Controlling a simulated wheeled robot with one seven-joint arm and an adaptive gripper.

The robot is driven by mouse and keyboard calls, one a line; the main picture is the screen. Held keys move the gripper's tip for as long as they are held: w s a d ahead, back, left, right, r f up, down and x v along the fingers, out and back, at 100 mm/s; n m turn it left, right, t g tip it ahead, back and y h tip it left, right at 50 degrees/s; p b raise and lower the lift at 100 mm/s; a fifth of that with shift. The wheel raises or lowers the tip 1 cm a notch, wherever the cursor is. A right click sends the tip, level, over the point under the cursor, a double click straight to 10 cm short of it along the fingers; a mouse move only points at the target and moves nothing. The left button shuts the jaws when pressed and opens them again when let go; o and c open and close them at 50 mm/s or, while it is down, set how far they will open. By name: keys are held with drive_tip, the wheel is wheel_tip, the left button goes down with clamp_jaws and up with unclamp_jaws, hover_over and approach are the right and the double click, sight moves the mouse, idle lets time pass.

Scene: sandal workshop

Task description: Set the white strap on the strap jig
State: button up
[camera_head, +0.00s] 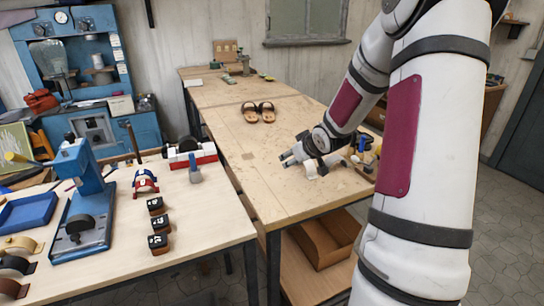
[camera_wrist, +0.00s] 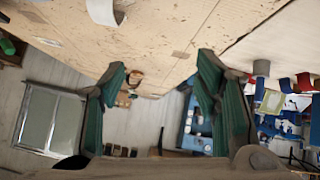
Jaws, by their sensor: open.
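A white curved band, which looks like the white strap (camera_head: 310,169), stands on the long wooden table just beside my gripper (camera_head: 288,159). In the wrist view a white curved piece (camera_wrist: 104,11) shows at the top edge, outside the jaws. My gripper is open and empty, low over the table; its green-padded fingers (camera_wrist: 160,68) are spread apart with nothing between them. I cannot tell for certain which thing is the strap jig; a red and white block with a dark round part (camera_head: 192,156) stands on the left table.
The left table (camera_head: 205,225) holds a blue press (camera_head: 82,200), a red and blue banded piece (camera_head: 145,183), several black blocks and several curved straps at the front left. Brown sandals (camera_head: 258,112) lie farther back on the long table (camera_head: 290,205). Small tools crowd right of my gripper.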

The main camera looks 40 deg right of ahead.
sight(310, 168)
drive_tip(key=s+d+f+m+t+p, duration=0.1)
drive_tip(key=s+d+f+t, duration=0.1)
drive_tip(key=d, duration=0.3)
drive_tip(key=s+d+f+m+t+p, duration=0.1)
drive_tip(key=s+d+f+t, duration=0.15)
drive_tip(key=d, duration=0.25)
drive_tip(key=shift+g, duration=0.35)
drive_tip(key=b+x, duration=0.1)
drive_tip(key=x, duration=0.8)
drive_tip(key=shift+w+a+f, duration=0.1)
drive_tip(key=shift+w+f, duration=0.1)
drive_tip(key=shift+w, duration=0.05)
drive_tip(key=x, duration=0.5)
drive_tip(key=shift+s+d+f, duration=0.1)
drive_tip(key=shift+d+f, duration=0.1)
drive_tip(key=c, duration=1)
drive_tip(key=shift+r, duration=0.15)
drive_tip(key=shift+c, duration=0.2)
